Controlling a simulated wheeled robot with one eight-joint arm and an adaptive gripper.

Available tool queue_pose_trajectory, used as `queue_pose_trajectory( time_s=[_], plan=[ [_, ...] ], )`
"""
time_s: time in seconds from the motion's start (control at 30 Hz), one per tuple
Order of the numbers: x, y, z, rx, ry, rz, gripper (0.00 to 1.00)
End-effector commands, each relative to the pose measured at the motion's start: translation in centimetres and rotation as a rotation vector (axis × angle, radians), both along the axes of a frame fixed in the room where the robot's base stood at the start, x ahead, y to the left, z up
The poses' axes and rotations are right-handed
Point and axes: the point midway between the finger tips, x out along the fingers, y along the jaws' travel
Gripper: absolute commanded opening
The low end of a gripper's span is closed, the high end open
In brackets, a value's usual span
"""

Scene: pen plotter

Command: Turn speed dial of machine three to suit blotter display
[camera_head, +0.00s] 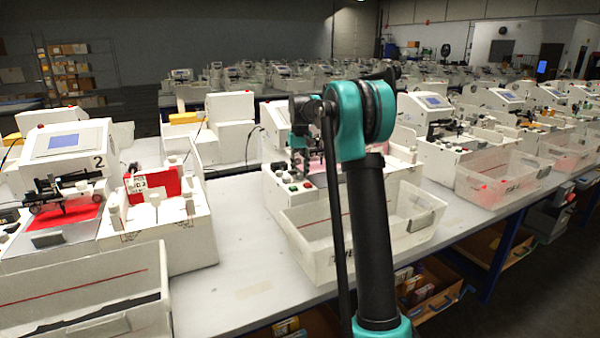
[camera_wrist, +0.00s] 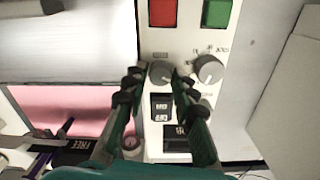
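My gripper (camera_wrist: 160,72) points down at a machine's control panel (camera_wrist: 232,45). Its two dark fingertips stand apart, with a small grey knob (camera_wrist: 160,73) between them. I cannot tell whether they touch it. A larger light dial (camera_wrist: 208,70) with scale marks lies just right of the right finger. A red button (camera_wrist: 162,12) and a green button (camera_wrist: 216,12) are above, and black switches (camera_wrist: 161,104) are below, between the fingers. In the head view, my arm partly hides this machine (camera_head: 283,190); no number or display reading shows on it.
A machine marked 2 (camera_head: 68,150) stands to the left, with a clear bin (camera_head: 85,290) in front. Another clear bin (camera_head: 350,215) stands before the machine at my arm. The white table (camera_head: 235,265) is bare between them. More machines line the right.

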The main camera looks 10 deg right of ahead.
Motion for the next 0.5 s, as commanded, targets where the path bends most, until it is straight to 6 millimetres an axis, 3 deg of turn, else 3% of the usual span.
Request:
queue_pose_trajectory(
  time_s=[0.33, 0.5],
  plan=[
    [0.0, 0.0, 0.1, 0.000, 0.001, -0.001, 0.32],
    [0.0, 0.0, 1.8, 0.000, 0.001, -0.001, 0.32]
  ],
)
